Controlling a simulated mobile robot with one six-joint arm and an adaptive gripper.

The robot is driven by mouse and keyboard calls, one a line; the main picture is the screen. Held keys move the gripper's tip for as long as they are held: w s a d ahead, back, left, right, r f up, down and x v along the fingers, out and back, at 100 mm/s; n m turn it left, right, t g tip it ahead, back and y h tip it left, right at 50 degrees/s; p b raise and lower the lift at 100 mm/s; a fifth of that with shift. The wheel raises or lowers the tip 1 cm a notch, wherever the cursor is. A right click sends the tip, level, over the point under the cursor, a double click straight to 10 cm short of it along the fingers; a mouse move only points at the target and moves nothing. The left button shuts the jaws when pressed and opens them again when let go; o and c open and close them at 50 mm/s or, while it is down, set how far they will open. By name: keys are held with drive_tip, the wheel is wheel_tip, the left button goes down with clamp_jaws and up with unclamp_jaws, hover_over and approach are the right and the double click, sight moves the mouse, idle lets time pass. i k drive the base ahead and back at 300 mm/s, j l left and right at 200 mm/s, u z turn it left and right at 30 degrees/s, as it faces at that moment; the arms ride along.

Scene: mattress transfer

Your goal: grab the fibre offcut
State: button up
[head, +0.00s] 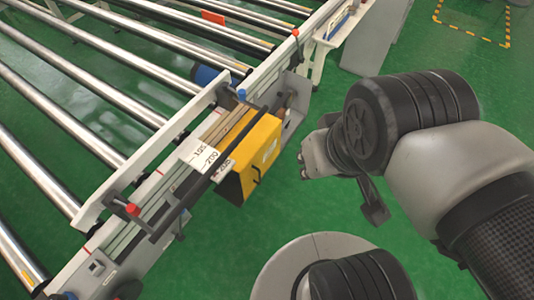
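I cannot make out a fibre offcut with certainty in the head view. A small flat orange-red piece (213,18) shows among the rollers at the top, but I cannot tell what it is. My gripper (366,196) is right of the conveyor's side rail, over the green floor. One dark finger points down; my wrist hides much of the rest. I cannot see whether it is open or shut, and nothing shows held in it.
A roller conveyor (75,105) fills the left side. Its side rail (265,72) carries a yellow box (262,153), a scale plate marked 195 and 200 (207,154), and red and blue knobs. Open green floor (215,262) lies below. Yellow-black tape (475,38) marks the floor at upper right.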

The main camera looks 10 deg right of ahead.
sight(281, 112)
drive_tip(key=i+l+u, duration=0.3)
drive_tip(key=i+l, duration=0.7)
drive_tip(key=l, duration=0.1)
